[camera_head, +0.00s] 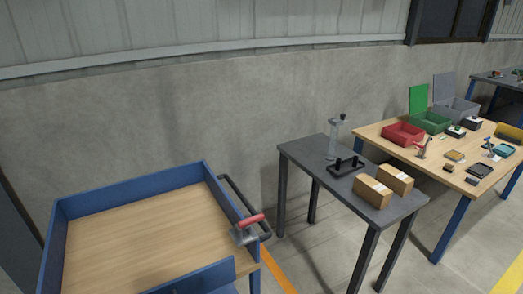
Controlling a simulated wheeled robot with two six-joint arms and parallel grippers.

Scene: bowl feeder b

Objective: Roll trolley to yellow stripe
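The trolley (150,238) has a wooden deck with raised blue walls and stands at the lower left. Its dark push handle (234,200) is on the right side. A grey piece with a red grip (248,222) sits at the near end of that handle; I cannot tell what it is. An orange-yellow stripe (276,271) runs along the floor just right of the trolley. Another yellow stripe (511,276) lies at the lower right corner. The trolley's wheels are hidden. Neither of my grippers is in view.
A dark table (330,160) with two cardboard boxes (385,184) and a clear-bodied device (334,138) stands right of the trolley. Beyond it is a wooden workbench (425,175) with red and green bins. A concrete wall runs behind. Bare floor lies between trolley and dark table.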

